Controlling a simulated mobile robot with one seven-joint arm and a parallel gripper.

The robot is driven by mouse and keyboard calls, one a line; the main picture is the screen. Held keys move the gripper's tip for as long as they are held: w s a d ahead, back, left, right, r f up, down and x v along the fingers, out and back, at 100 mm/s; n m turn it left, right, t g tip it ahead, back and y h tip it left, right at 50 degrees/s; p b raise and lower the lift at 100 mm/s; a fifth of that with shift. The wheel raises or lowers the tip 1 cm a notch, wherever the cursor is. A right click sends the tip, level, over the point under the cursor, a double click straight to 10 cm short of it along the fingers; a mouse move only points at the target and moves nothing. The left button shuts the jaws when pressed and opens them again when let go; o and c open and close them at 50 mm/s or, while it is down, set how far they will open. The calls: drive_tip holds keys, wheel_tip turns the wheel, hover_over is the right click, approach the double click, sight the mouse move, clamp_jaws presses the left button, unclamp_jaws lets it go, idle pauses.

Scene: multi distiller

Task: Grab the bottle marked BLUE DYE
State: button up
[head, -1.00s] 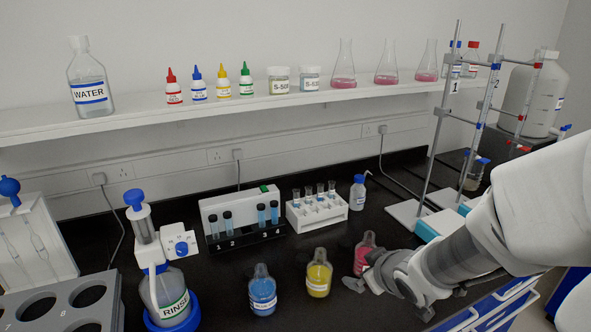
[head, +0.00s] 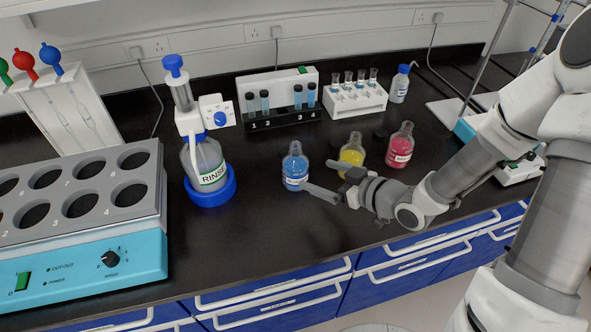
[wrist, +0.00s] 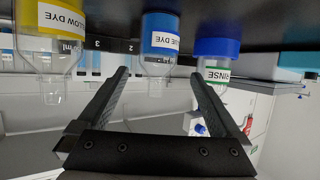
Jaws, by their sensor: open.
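The BLUE DYE bottle (head: 295,170), a clear bottle with blue liquid and a white label, stands upright on the black bench in the head view. It also shows upside down in the wrist view (wrist: 160,40), in line with the gap between the fingers. My gripper (head: 327,180) is open and empty, low over the bench just to the right of the bottle, its fingers pointing at it. The fingertips also show in the wrist view (wrist: 160,76). The bottle seems to lie just beyond the fingertips; whether they touch it I cannot tell.
The yellow bottle (head: 352,152) stands close behind my gripper, with the pink bottle (head: 400,146) to its right. The RINSE dispenser (head: 206,165) stands left of the blue bottle. Tube racks (head: 283,120) stand behind. The bench in front of the blue bottle is clear.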

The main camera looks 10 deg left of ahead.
sight(288, 162)
drive_tip(key=x, duration=1.3)
drive_tip(key=shift+w+d+b, duration=0.15)
drive_tip(key=shift+w+b, duration=0.05)
drive_tip(key=shift+b, duration=0.15)
clamp_jaws()
